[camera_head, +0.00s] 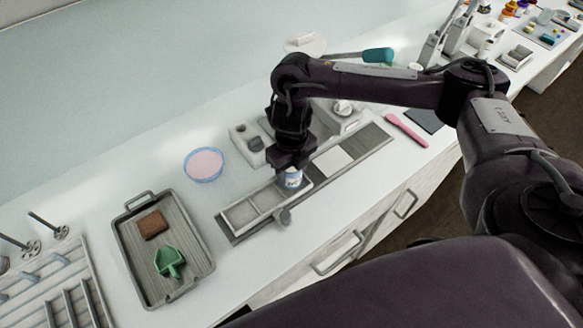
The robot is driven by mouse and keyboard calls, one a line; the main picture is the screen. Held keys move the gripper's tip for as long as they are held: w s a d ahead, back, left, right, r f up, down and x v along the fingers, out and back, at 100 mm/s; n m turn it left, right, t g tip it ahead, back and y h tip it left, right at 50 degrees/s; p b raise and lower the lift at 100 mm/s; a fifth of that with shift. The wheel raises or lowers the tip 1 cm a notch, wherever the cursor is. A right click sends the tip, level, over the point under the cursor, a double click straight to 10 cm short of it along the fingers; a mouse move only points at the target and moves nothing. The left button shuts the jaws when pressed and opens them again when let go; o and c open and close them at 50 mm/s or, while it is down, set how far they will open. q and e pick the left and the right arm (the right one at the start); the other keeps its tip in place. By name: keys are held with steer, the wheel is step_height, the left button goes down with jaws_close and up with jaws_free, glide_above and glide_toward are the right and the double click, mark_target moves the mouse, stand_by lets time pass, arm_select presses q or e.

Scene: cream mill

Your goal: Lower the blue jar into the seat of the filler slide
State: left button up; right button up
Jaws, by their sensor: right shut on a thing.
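My right gripper (292,163) points down over the worktop and is shut on the blue jar (293,178). Only a small blue-and-white part of the jar shows below the fingers. The filler slide (242,214) is a pale carriage on a long grey rail, with a round knob (283,214) on its near side. The jar is at the carriage's right end. The gripper and jar hide the seat there, and I cannot tell whether the jar touches it. My left gripper is not in view.
A pink-filled bowl (204,165) stands left of the slide. A grey tray (190,285) holds a brown block (152,224) and a green scoop (169,262). A grey block with wells (245,146) stands behind the slide. A pink spatula (407,129) lies to the right.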

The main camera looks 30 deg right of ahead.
stand_by(0.3)
steer(key=shift+f, duration=0.25)
steer(key=shift+f+b, duration=0.4)
steer(key=shift+b, duration=0.1)
steer(key=shift+f, duration=0.3)
stand_by(0.7)
steer(key=o, duration=1)
steer(key=shift+r, duration=0.1)
step_height(320, 180, up, 6)
steer(key=p, duration=0.6)
